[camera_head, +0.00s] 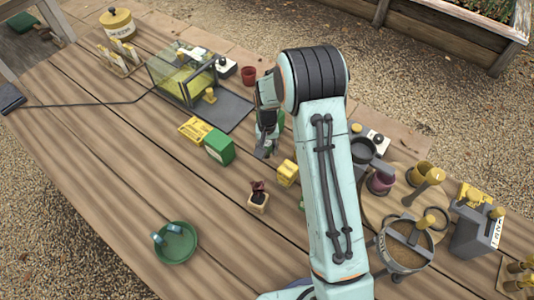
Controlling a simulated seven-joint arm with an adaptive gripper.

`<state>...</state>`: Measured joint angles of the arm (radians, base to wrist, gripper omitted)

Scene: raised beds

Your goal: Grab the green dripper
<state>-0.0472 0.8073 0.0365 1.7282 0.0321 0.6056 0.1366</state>
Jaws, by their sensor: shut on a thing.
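My gripper (264,152) is at the end of my pale green arm, which reaches over the middle of the wooden table. It points down beside the dark mat and the green box. A small green part (279,119) shows at the gripper, mostly hidden by it; it looks like the green dripper. The jaws are shut on it. Its full shape and whether it touches the table cannot be told.
A green box (219,148) and yellow packet (195,130) lie left of my gripper, a yellow block (288,172) below. A glass case (181,72) stands behind. A green saucer (176,243) is front left. Pots and a sieve (404,246) crowd the right. Bare planks lie left.

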